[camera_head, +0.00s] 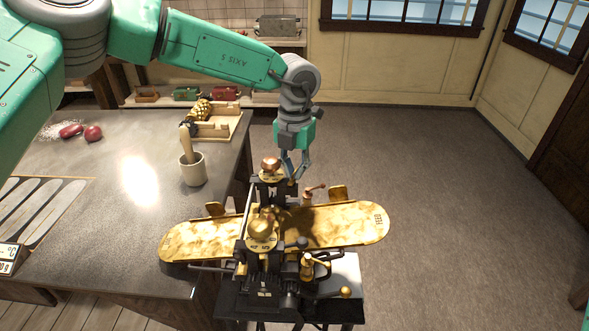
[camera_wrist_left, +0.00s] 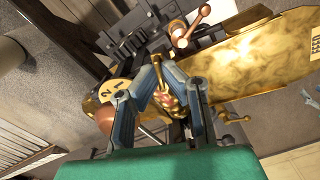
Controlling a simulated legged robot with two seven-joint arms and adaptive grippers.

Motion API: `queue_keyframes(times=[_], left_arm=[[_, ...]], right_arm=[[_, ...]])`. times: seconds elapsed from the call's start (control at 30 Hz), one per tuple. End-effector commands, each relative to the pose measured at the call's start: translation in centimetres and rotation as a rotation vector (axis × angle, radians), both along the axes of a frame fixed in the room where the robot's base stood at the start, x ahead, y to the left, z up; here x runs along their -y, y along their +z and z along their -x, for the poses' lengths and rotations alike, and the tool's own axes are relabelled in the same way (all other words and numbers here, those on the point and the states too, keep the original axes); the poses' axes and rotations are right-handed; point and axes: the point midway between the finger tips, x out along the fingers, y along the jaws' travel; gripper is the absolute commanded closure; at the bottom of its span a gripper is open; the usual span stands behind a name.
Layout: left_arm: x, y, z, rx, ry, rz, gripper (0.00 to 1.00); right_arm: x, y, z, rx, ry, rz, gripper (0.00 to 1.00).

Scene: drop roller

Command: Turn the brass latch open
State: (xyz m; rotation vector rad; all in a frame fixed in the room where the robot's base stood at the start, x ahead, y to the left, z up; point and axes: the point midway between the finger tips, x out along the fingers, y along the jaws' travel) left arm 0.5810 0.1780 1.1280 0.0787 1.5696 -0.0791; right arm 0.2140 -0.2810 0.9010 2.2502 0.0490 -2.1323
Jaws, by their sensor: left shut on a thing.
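A black roller machine (camera_head: 265,285) with long gold feed trays (camera_head: 345,226) stands at the lower middle of the head view. My left gripper (camera_head: 292,174) reaches down to its far side, beside the copper-topped rear post. In the left wrist view, the fingers of my left gripper (camera_wrist_left: 172,95) are shut on a small brass piece, which looks like the brass latch (camera_wrist_left: 166,100). The fingers hide part of it, and its exact angle is hard to tell. A numbered gold dial (camera_wrist_left: 118,90) is left of the fingers. My right gripper is not in view.
A grey counter (camera_head: 120,215) is to the left, with a mortar and pestle (camera_head: 192,168), red lumps (camera_head: 92,132) and a wooden stand (camera_head: 228,125). A red-tipped crank (camera_head: 313,192) is close right of my gripper.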

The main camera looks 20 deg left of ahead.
Motion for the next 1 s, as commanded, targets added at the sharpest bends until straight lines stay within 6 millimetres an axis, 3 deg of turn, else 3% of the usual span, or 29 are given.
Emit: queue_keyframes(times=[0.17, 0.27, 0.83, 1.0], left_arm=[[-0.1, 0.1, -0.3, 0.011, 0.002, 0.001, 1.00], [-0.1, 0.1, -0.3, 0.010, 0.001, 0.001, 0.75], [-0.1, 0.2, 0.3, 0.003, 0.000, -0.002, 0.75], [0.0, 1.3, 0.2, 0.004, 0.000, 0.000, 0.75]], right_arm=[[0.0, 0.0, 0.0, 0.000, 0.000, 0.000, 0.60], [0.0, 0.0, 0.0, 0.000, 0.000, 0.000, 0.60], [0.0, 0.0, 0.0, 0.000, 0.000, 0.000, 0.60], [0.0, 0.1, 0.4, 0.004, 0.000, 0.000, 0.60]])
